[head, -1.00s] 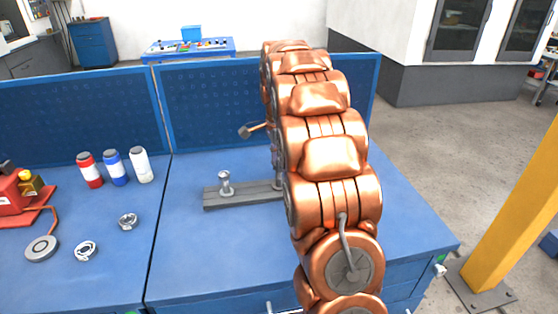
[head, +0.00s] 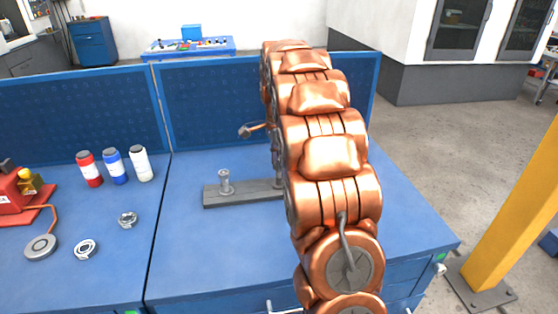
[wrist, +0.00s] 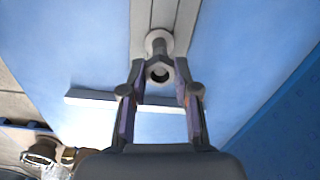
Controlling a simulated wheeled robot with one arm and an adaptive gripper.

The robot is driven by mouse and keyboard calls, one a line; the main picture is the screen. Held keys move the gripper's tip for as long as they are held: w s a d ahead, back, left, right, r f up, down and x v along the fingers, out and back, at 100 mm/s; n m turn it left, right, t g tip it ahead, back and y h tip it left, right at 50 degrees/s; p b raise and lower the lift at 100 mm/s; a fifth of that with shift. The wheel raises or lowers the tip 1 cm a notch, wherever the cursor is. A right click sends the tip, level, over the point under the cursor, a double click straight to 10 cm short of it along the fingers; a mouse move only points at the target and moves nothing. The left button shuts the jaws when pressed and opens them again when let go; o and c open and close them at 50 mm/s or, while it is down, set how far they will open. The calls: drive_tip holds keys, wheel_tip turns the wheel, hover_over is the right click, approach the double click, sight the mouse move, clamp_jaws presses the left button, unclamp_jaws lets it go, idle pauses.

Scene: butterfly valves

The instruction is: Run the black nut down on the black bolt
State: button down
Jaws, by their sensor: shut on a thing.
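In the wrist view, the dark nut (wrist: 159,71) sits between the fingertips of my gripper (wrist: 159,84), which is shut on it. The bolt (wrist: 158,46) shows beyond the nut, rising from a pale round base on the grey bar. The nut's hole is in line with the bolt; how far it is threaded on I cannot tell. In the head view, the grey bar (head: 240,197) lies on the blue bench with an upright bolt (head: 225,183) at its left end. My arm hides the bar's right end, the nut and most of my gripper there.
Loose metal rings (head: 85,249) and a clamp-like part (head: 128,220) lie on the left bench. Red, blue and white bottles (head: 115,167) stand behind them. A blue perforated panel (head: 210,107) closes the back. Bench surface (head: 215,250) in front of the bar is clear.

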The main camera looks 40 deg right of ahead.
drive_tip(key=shift+f, duration=0.2)
idle(0.4)
drive_tip(key=m, duration=0.6)
drive_tip(key=shift+r+p, duration=0.1)
drive_tip(key=shift+p, duration=0.2)
drive_tip(key=m+p, duration=0.1)
drive_tip(key=m, duration=0.5)
drive_tip(key=shift+d+p, duration=0.1)
drive_tip(key=shift+p, duration=0.2)
drive_tip(key=c, duration=1.1)
unclamp_jaws()
